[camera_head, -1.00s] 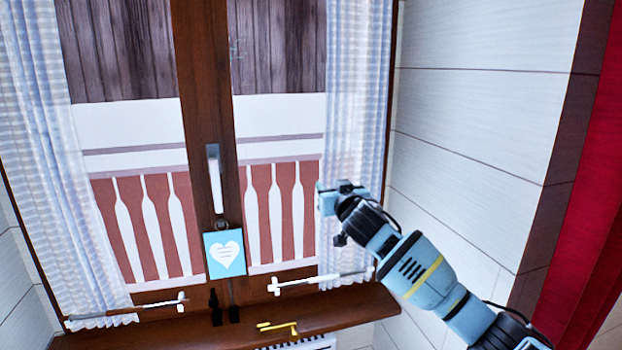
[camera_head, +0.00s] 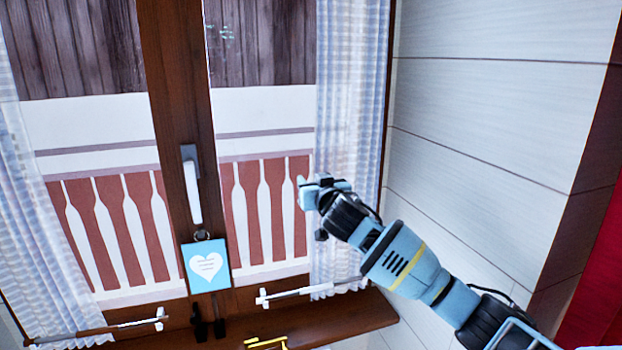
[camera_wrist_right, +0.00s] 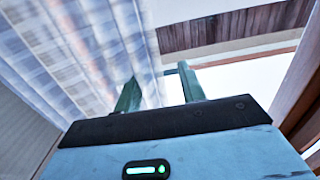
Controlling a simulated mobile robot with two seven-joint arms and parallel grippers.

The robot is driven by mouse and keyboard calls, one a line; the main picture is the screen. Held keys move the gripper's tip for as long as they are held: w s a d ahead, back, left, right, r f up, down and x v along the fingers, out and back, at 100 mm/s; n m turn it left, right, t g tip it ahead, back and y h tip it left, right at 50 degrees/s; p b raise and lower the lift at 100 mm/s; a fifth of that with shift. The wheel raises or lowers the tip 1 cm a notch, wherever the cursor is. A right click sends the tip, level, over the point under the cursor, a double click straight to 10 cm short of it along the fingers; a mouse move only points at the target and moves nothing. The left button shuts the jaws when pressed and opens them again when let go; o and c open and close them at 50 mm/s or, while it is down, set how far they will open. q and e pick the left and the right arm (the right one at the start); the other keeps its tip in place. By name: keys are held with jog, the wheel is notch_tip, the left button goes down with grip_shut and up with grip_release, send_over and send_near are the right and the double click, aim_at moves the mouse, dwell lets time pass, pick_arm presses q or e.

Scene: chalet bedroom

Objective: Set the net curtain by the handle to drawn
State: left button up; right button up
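The right net curtain (camera_head: 347,130), pale with blue checks, hangs gathered along the right side of the window. A white handle (camera_head: 262,298) on a thin rod sticks out left of its lower hem. The left net curtain (camera_head: 30,215) hangs at the left side, with a similar white handle (camera_head: 158,319). My right gripper (camera_head: 305,192) is in front of the right curtain's left edge, above its handle. The right wrist view shows its two fingers (camera_wrist_right: 160,90) apart with nothing between them, the curtain to their left. My left gripper is out of view.
A white window lever (camera_head: 192,185) is on the middle post, with a blue heart card (camera_head: 207,266) hanging below it. Small dark objects (camera_head: 208,325) and a yellow object (camera_head: 265,342) are near the sill (camera_head: 350,318). A plank wall (camera_head: 480,130) stands at right.

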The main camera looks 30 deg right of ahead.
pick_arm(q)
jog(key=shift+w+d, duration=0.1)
pick_arm(e)
jog(key=shift+w, duration=0.1)
jog(key=shift+a+r, duration=0.1)
jog(key=shift+c, duration=0.4)
grip_shut()
